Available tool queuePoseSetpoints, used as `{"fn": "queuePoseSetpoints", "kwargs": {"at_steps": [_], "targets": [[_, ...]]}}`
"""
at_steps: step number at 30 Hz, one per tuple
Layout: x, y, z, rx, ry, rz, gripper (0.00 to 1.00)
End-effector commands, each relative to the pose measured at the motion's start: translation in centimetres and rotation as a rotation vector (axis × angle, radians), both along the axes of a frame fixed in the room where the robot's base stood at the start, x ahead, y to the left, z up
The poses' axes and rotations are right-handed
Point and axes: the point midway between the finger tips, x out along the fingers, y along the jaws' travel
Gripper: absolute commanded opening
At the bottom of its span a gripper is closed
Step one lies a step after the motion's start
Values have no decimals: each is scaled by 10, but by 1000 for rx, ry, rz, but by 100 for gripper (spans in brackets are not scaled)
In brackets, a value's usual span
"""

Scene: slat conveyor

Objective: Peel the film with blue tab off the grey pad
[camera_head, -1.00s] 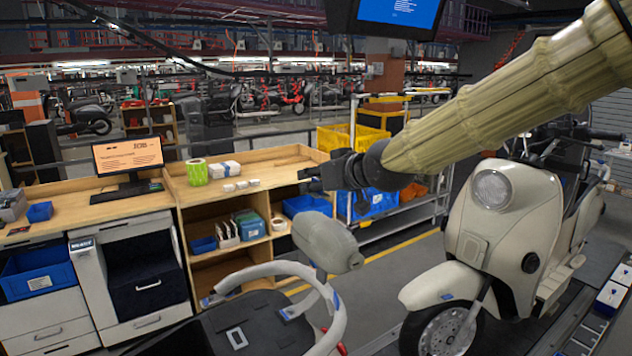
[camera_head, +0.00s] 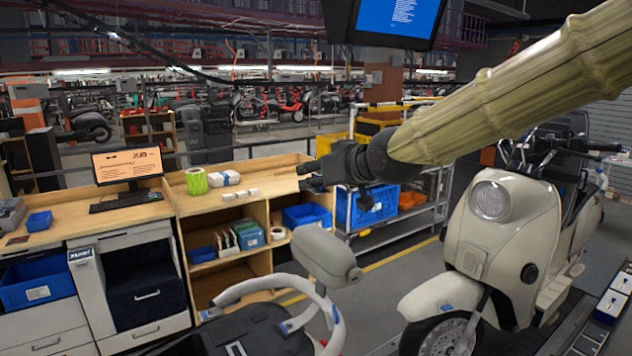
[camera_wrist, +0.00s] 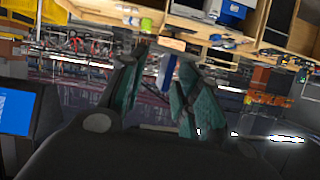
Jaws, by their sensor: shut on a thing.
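My gripper (camera_head: 308,177) is held up above the floor in the head view, left of the cream scooter and above the grey pad. In the wrist view its two dark green fingers (camera_wrist: 160,88) are shut on a blue and white strip, which looks like the film with the blue tab (camera_wrist: 168,72). The grey pad (camera_head: 325,253) sits at the end of a light grey curved rail in the lower middle of the head view, below my gripper and apart from it. The film's full extent cannot be made out.
A cream scooter (camera_head: 505,235) stands at right. A wooden workbench (camera_head: 250,185) with a green roll (camera_head: 196,181), small boxes and a monitor (camera_head: 127,165) is at left. Blue bins and a wire rack stand behind. Open grey floor lies between bench and scooter.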

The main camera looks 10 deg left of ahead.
Motion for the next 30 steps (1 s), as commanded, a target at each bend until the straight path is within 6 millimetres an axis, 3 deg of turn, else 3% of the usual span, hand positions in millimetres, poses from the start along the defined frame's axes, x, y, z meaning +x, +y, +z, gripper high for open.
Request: {"fn": "queuePoseSetpoints", "kwargs": {"at_steps": [7,20,30], "targets": [[-8,-3,17,1,-1,0,11],[-10,-3,22,1,-1,0,11],[-21,-7,43,1,-1,0,11]]}}
